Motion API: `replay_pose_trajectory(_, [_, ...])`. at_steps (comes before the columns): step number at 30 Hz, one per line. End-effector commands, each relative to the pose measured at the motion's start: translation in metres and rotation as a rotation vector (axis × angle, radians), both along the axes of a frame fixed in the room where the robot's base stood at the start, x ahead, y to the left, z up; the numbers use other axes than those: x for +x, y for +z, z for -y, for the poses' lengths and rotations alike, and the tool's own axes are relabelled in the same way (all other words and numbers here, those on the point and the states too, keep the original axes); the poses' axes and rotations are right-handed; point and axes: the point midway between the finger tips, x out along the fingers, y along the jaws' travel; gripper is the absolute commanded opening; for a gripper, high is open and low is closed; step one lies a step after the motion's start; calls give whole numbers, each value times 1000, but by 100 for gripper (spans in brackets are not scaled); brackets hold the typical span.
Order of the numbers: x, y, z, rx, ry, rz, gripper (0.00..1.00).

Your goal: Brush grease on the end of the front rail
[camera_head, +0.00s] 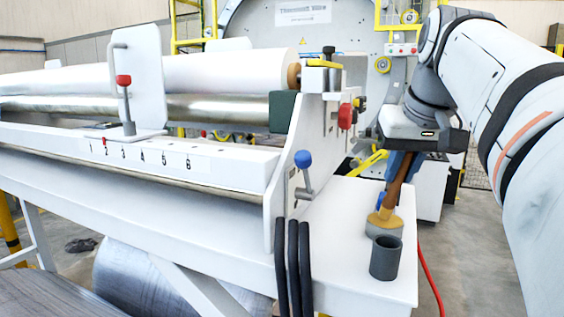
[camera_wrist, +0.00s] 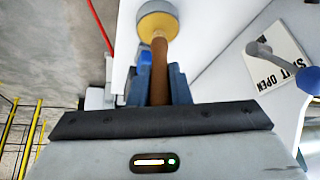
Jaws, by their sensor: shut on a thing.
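My gripper (camera_head: 398,172) points down over the right end of the white bench. Its blue fingers are shut on the brown handle of a brush (camera_head: 394,196). In the wrist view the brush handle (camera_wrist: 159,70) runs between the fingers (camera_wrist: 160,85) to a round yellow end with a grey rim. The yellow part (camera_head: 385,218) sits on a short grey round base; I cannot tell whether this is the brush's head or a grease tin. A long thin metal rail (camera_head: 215,190) runs along the machine's front under the numbered strip, its right end by the white end plate.
A dark grey cup (camera_head: 386,257) stands in front of the brush. A blue-knobbed lever (camera_head: 303,160) juts from the end plate (camera_head: 290,185); black hoses (camera_head: 293,265) hang below. A red-knobbed post (camera_head: 124,82) stands on the numbered strip. A red hose (camera_head: 430,275) trails at right.

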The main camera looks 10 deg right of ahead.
Motion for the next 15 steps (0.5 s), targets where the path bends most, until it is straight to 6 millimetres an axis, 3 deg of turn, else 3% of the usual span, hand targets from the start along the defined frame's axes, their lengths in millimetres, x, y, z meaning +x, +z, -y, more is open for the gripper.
replay_pose_trajectory(15, [0,5,1,3,-1,-7,0])
